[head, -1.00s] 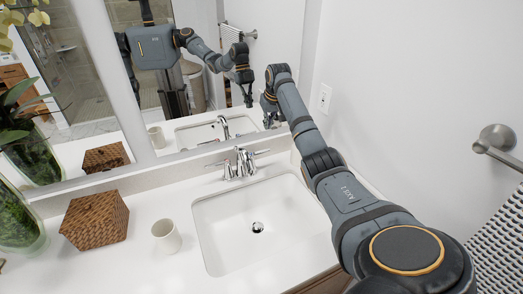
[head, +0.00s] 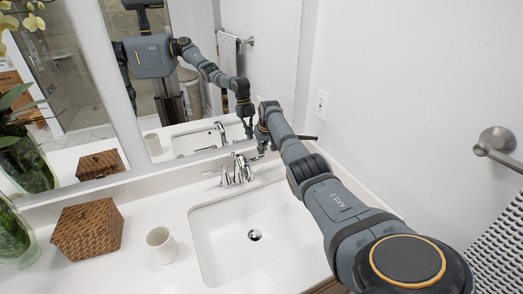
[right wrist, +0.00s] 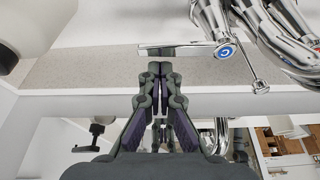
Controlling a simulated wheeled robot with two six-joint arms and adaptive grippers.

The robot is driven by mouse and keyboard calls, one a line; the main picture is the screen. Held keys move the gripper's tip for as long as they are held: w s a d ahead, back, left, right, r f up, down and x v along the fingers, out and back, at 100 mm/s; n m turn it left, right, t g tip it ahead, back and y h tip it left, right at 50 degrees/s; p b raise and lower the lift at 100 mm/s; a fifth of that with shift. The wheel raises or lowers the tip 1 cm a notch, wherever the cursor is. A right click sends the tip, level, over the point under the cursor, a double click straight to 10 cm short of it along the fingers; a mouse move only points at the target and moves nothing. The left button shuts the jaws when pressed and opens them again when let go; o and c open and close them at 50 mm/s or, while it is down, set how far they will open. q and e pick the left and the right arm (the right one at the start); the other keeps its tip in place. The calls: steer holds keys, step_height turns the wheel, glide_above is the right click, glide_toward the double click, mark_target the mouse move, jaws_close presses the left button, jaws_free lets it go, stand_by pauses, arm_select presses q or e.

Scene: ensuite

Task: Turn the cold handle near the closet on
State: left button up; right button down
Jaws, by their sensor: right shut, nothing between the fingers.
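The chrome faucet (head: 238,168) stands behind the sink, with a lever handle on each side. Its right lever shows in the right wrist view as the cold handle (right wrist: 226,51), with a blue cap marked C and a flat lever pointing left. My right gripper (head: 262,150) is at the outer end of that lever in the head view. In the right wrist view its fingers (right wrist: 160,70) are shut and empty, with the tips right at the lever's edge. I cannot tell whether they touch it. My left gripper is not in view.
The white sink (head: 205,240) is in front of the faucet. A white cup (head: 162,245) and a wicker box (head: 88,232) stand on the counter to the left. A mirror (head: 185,95) rises close behind the faucet, and a wall with an outlet (head: 321,103) is on the right.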

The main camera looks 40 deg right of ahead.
steer(key=shift+f, duration=0.3)
